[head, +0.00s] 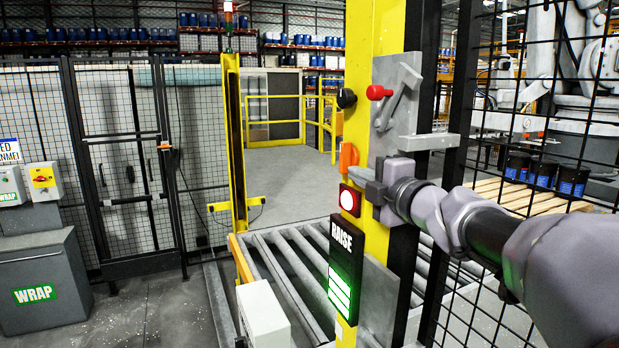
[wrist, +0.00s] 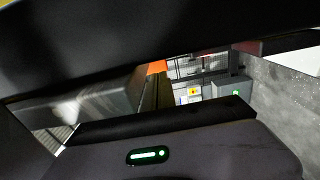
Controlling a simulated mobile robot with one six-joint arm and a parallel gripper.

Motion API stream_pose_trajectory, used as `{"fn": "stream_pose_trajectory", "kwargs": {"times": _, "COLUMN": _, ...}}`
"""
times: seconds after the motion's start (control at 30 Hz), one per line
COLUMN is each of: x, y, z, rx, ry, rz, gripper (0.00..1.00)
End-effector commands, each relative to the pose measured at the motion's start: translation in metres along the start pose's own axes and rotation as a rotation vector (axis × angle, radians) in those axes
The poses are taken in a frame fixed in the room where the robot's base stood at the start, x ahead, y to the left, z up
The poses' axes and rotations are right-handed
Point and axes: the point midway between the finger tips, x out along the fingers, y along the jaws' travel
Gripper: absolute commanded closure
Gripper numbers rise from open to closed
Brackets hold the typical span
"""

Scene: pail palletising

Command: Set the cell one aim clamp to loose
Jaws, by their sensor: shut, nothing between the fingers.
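A yellow post (head: 374,140) carries several controls, and no readable label names the aim clamp. An orange handle (head: 348,157) is on the post's left part, and an orange patch (wrist: 156,67) shows in the wrist view. Above it are a black knob (head: 346,98) and a red knob (head: 378,92) beside a grey lever on a grey plate (head: 398,85). My gripper (head: 371,190) is shut and empty, just right of and below the orange handle; I cannot tell if they touch. Dark gripper parts fill much of the wrist view.
A red-rimmed lit button (head: 349,200) and a RAISE panel (head: 345,262) with green bars sit below on the post. A roller conveyor (head: 290,265) runs behind it. Black mesh fence (head: 500,160) stands right.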

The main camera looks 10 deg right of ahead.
Motion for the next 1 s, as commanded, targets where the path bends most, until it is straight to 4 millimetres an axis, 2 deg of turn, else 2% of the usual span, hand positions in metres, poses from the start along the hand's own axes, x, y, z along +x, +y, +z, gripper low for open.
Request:
{"fn": "stream_pose_trajectory", "kwargs": {"times": 0.1, "x": 0.018, "y": 0.001, "z": -0.001, "rx": -0.001, "ry": 0.002, "rz": -0.001, "gripper": 1.00}}
{"fn": "stream_pose_trajectory", "kwargs": {"times": 0.3, "x": 0.030, "y": 0.001, "z": 0.000, "rx": 0.000, "ry": 0.000, "rz": 0.001, "gripper": 1.00}}
{"fn": "stream_pose_trajectory", "kwargs": {"times": 0.63, "x": 0.030, "y": 0.000, "z": 0.000, "rx": 0.000, "ry": 0.000, "rz": 0.002, "gripper": 1.00}}
{"fn": "stream_pose_trajectory", "kwargs": {"times": 0.83, "x": 0.031, "y": -0.008, "z": 0.000, "rx": 0.000, "ry": -0.001, "rz": 0.044, "gripper": 1.00}}
{"fn": "stream_pose_trajectory", "kwargs": {"times": 1.0, "x": 0.032, "y": -0.005, "z": 0.000, "rx": 0.000, "ry": 0.000, "rz": 0.072, "gripper": 1.00}}
